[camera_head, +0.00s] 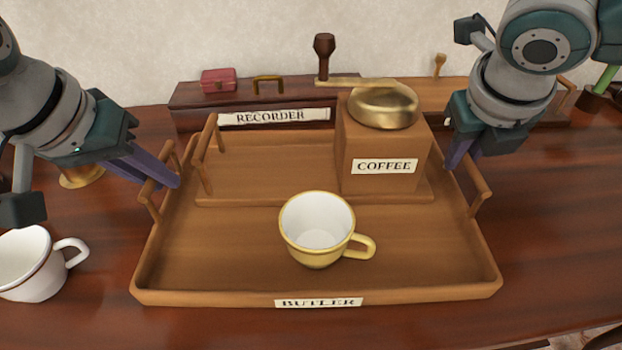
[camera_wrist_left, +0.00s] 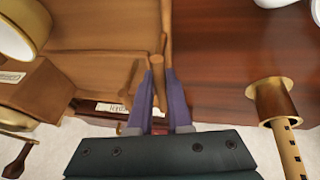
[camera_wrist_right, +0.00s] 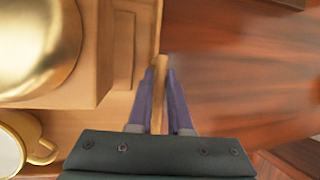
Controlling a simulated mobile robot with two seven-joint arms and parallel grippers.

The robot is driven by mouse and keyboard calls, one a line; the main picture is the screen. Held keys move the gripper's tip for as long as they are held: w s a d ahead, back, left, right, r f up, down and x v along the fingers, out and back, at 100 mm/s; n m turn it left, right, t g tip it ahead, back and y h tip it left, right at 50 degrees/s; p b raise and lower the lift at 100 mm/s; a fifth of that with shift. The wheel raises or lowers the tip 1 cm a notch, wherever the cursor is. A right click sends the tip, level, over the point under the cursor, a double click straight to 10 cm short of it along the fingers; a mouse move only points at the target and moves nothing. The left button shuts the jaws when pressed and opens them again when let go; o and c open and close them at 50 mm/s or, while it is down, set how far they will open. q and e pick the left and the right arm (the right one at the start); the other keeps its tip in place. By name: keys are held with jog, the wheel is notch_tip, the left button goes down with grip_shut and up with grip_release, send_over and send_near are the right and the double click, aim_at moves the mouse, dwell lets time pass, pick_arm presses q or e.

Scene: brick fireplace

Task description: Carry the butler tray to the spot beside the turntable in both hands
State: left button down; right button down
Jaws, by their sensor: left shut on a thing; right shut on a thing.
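The butler tray (camera_head: 415,292) is a wide wooden tray with raised handles at its left and right ends and a "BUTLER" label in front. A white and yellow cup (camera_head: 318,232) stands in it. Behind the cup, a wooden "COFFEE" grinder (camera_head: 385,150) with a brass bowl stands on a smaller wooden board. My left gripper (camera_head: 172,182) is shut on the left handle, also in the left wrist view (camera_wrist_left: 158,72). My right gripper (camera_head: 457,160) is shut on the right handle, also in the right wrist view (camera_wrist_right: 160,72). I cannot identify a turntable.
A white cup (camera_head: 28,262) stands left of the tray. A "RECORDER" box (camera_head: 190,97) with a red case (camera_head: 218,80) is behind it. The left wrist view shows a brass holder (camera_wrist_left: 272,98) with a holed stick. Bare table (camera_head: 545,215) lies to the right.

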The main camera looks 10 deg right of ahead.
pick_arm(q)
jog(key=shift+r, duration=0.2)
pick_arm(e)
jog(key=shift+r, duration=0.2)
dwell(0.5)
